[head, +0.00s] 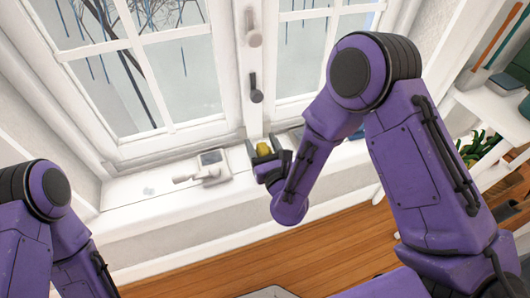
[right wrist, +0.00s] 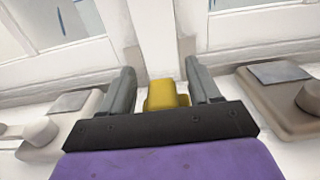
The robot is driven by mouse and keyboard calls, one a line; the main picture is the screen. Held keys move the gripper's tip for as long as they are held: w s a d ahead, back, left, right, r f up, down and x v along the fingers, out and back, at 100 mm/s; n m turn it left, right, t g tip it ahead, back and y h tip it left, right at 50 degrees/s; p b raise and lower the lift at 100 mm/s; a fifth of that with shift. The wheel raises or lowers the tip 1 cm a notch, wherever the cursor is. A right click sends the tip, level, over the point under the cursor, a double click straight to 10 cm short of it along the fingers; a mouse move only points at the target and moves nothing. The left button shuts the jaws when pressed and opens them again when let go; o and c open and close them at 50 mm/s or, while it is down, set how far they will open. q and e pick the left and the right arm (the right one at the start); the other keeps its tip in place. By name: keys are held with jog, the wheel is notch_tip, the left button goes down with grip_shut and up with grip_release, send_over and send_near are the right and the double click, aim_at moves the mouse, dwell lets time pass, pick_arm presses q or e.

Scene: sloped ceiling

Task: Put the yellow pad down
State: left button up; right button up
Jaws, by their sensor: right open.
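The yellow pad (head: 263,149) is at the windowsill, below the window's middle post. It also shows in the right wrist view (right wrist: 166,94), between the two grey fingers of my right gripper (right wrist: 161,80). The fingers are open, with a visible gap between the pad and the left finger; the right finger is close beside it. In the head view my right gripper (head: 264,158) hides the lower part of the pad. I cannot tell whether the pad's underside rests on the sill. My left arm is at the lower left of the head view, but its gripper is out of view.
A pale device with a grey square panel (head: 211,158) and a handle lies on the sill left of the pad. A similar brownish one (right wrist: 285,98) lies to the right. White shelves with a plant (head: 474,148) stand right.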

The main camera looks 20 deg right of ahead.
jog(key=shift+w, duration=0.25)
jog(key=c, duration=1.1)
